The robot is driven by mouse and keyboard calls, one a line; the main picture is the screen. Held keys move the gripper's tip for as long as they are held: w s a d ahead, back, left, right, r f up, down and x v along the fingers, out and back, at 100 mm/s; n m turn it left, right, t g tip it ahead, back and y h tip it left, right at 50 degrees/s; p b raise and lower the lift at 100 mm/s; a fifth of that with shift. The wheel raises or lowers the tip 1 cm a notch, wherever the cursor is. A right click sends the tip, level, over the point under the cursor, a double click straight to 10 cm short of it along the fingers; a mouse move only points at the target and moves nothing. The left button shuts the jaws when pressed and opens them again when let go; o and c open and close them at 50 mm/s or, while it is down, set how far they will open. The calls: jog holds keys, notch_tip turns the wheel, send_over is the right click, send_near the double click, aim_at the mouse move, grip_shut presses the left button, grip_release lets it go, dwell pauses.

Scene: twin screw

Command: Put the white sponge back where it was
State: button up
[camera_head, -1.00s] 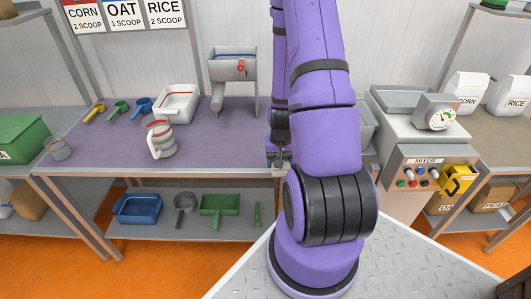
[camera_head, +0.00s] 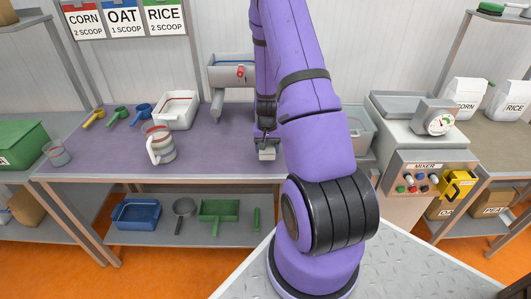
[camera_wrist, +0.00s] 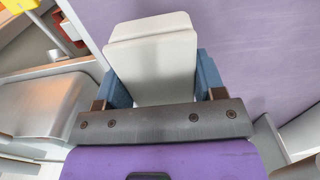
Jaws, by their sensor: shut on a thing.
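The white sponge (camera_wrist: 155,65) is a pale off-white block between the two blue fingers of my gripper (camera_wrist: 160,85) in the wrist view. The fingers press on its two sides. In the head view my gripper (camera_head: 267,146) hangs at the front edge of the purple table top (camera_head: 215,150), left of my purple arm. The sponge shows there as a small pale block (camera_head: 267,155) under the fingers. From the head view I cannot tell whether it touches the table.
A striped measuring jug (camera_head: 160,146), a white bin (camera_head: 176,110) and coloured scoops (camera_head: 118,117) stand on the left of the table. A grey dispenser (camera_head: 231,72) is behind. The mixer (camera_head: 425,168) is at right. The table between jug and gripper is clear.

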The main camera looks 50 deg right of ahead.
jog(key=shift+w+d, duration=0.15)
jog(key=shift+w, duration=0.3)
jog(key=shift+w+d+f, duration=0.15)
jog(key=shift+w+f, duration=0.05)
jog(key=shift+w, duration=0.05)
jog(key=shift+f, duration=1.6)
jog(key=shift+f, duration=0.1)
jog(key=o, duration=1)
